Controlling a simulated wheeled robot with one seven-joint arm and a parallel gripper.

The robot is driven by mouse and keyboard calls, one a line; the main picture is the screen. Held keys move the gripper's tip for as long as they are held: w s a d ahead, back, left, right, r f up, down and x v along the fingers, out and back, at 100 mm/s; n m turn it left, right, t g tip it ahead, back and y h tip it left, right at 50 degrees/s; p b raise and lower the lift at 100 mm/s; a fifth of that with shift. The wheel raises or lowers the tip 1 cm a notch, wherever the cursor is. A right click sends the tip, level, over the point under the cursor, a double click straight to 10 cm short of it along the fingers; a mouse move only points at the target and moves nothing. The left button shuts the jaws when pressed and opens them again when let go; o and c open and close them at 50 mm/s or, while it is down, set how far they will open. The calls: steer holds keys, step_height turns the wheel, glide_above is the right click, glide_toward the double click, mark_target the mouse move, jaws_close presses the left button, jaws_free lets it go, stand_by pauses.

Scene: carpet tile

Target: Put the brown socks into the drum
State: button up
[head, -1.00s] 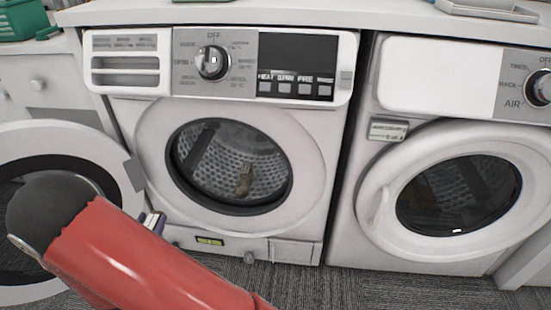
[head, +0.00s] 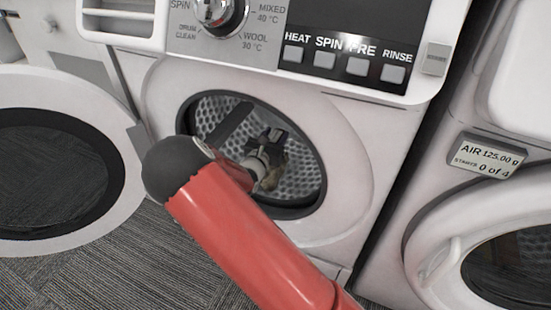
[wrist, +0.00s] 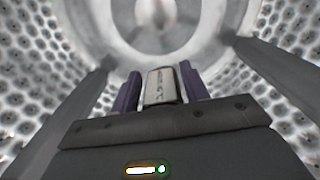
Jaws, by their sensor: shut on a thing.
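The drum (head: 302,185) is the perforated metal inside of the washer in the middle, open at the front. My arm reaches through its round opening, and my gripper (head: 270,138) is inside. In the wrist view my gripper (wrist: 161,88) has its purple fingers shut on a pale grey-beige thing (wrist: 160,88) with a dark marking. I cannot tell from its colour whether this is the brown socks.
The washer's round door (head: 125,190) stands open to the left. A dark rim (head: 303,211) borders the opening around my arm. Drum walls and long bars (wrist: 68,118) lie on both sides of my gripper. Another machine with a shut door (head: 440,262) stands at the right.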

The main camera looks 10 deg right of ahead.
steer(key=shift+f+b, duration=0.4)
steer(key=shift+f, duration=2.8)
steer(key=shift+f, duration=0.1)
steer(key=o, duration=1.1)
steer(key=shift+c, duration=0.2)
steer(key=shift+s+a, duration=0.1)
steer(key=v, duration=1.1)
steer(key=shift+s+a+p, duration=0.2)
steer(key=shift+s+p, duration=0.15)
